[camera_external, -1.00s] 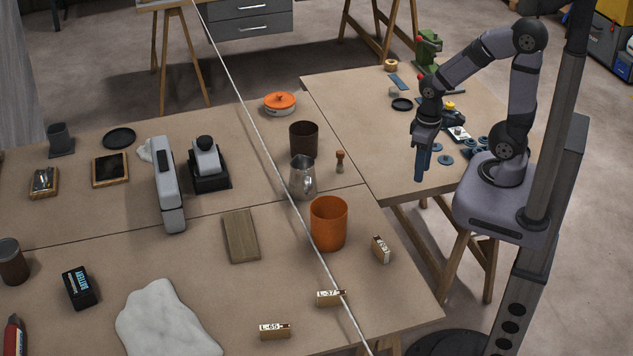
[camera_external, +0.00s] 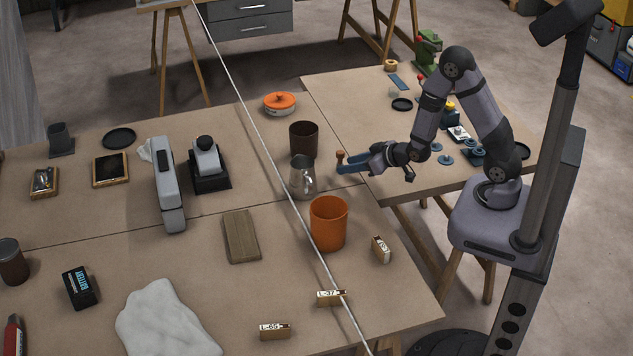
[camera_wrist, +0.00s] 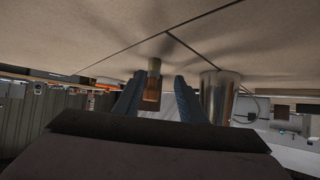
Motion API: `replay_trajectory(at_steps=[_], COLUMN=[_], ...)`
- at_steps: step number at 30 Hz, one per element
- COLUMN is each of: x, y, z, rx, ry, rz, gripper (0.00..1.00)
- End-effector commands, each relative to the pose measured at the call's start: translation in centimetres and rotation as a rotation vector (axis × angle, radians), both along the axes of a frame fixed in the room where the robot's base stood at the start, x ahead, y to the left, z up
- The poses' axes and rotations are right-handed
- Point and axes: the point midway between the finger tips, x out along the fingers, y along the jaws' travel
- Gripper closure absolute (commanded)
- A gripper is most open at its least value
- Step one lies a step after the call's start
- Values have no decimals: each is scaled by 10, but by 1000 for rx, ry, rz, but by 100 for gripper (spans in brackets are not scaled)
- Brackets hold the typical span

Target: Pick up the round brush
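The round brush (camera_external: 340,156) is a small upright piece with a reddish-brown top, beside the metal pitcher on the workbench. Its lower part is hidden behind my fingers in the external view. My gripper (camera_external: 350,166) is level and low, pointing left, with its blue fingertips at the brush. In the wrist view, which looks upside down, the brush (camera_wrist: 152,85) shows between the two blue fingers of my gripper (camera_wrist: 160,78). The fingers are apart, with a clear gap on the right. The brush is closer to the left finger; I cannot tell whether they touch.
The metal pitcher (camera_external: 302,178) stands just left of the fingertips and also shows in the wrist view (camera_wrist: 218,95). A dark brown cup (camera_external: 304,140) stands behind it. An orange cup (camera_external: 328,224) is in front. A pale cord (camera_external: 262,125) crosses the scene.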

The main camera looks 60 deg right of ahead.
Motion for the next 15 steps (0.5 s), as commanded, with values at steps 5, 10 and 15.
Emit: replay_trajectory(at_steps=[5, 10, 15], x=[10, 14, 15], y=[-6, -9, -9], z=[-2, 1, 3], rx=[-12, -17, -19], ry=[-107, -158, -171], rz=[-12, -17, -17], gripper=[63, 63, 63])
